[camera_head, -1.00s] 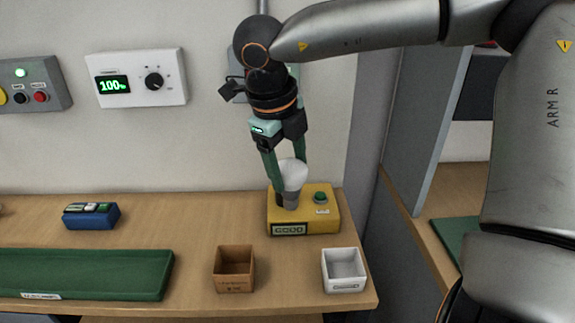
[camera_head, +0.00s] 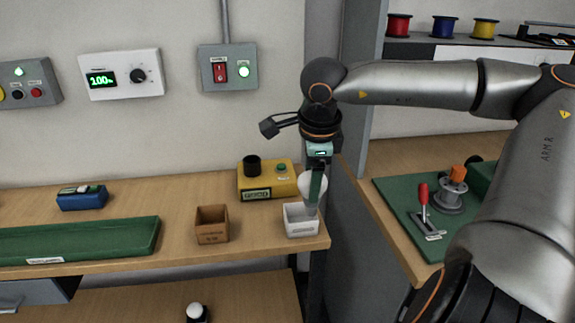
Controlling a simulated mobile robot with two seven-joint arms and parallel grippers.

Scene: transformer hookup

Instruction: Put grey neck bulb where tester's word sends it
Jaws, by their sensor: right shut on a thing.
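My right gripper (camera_head: 316,190) points down and is shut on the white bulb (camera_head: 310,184). The bulb hangs at the white box (camera_head: 300,226), over its right side; its lower end is hidden by the finger and I cannot tell if it touches the box. The yellow tester (camera_head: 283,183) stands behind, with its dark socket (camera_head: 252,165) empty, a green button and a lit word display (camera_head: 257,195) too small to read surely. The brown box (camera_head: 212,224) stands left of the white one. My left gripper is not in view.
A green tray (camera_head: 80,238) and a blue holder (camera_head: 82,199) are on the left of the bench.

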